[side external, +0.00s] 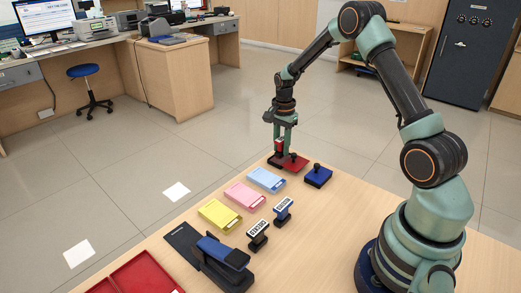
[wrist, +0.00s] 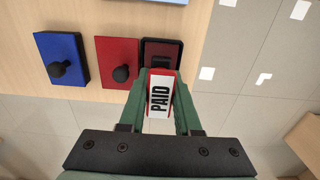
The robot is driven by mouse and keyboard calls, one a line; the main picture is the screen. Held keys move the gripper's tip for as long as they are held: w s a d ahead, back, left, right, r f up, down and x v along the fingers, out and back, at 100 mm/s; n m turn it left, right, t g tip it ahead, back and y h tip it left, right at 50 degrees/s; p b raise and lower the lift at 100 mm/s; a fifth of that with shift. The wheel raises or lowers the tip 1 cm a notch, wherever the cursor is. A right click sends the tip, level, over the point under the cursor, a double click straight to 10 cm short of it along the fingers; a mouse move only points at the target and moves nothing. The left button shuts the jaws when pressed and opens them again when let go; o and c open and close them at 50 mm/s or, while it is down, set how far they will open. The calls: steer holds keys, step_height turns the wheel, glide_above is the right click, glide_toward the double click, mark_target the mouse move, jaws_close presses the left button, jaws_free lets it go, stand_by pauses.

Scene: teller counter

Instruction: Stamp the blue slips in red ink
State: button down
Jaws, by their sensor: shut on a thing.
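My gripper (side external: 282,144) is shut on the red PAID stamp (wrist: 160,95), its white label facing the wrist camera. The stamp is upright at the open red ink pad (wrist: 162,53), a dark red pad in a black case; whether it touches the pad I cannot tell. The pad's red lid (wrist: 118,65), with a black knob, lies beside it; it also shows in the side view (side external: 297,164). The blue slips (side external: 267,179) lie in a stack nearby on the counter; only their edge (wrist: 165,1) shows in the wrist view.
A blue ink pad (side external: 318,175) with a knobbed lid is closed. Pink slips (side external: 244,196), yellow slips (side external: 220,215), two other stamps (side external: 283,211) (side external: 258,236), a stapler (side external: 222,262), a dark mat (side external: 183,241) and a red tray (side external: 140,275) stand along the counter.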

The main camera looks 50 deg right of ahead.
mark_target(282, 138)
steer(key=shift+r, duration=2.4)
steer(key=shift+a, duration=0.1)
steer(key=s+a+r, duration=0.1)
steer(key=s+a, duration=0.2)
steer(key=a, duration=0.7)
steer(key=shift+w+a+f, duration=0.1)
steer(key=shift+a+f, duration=0.1)
steer(key=shift+f, duration=1.2)
steer(key=shift+a+f, duration=0.2)
steer(key=shift+f, duration=1.2)
steer(key=shift+f, duration=0.6)
steer(key=shift+r, duration=0.1)
steer(key=shift+r, duration=2.95)
steer(key=shift+r, duration=0.1)
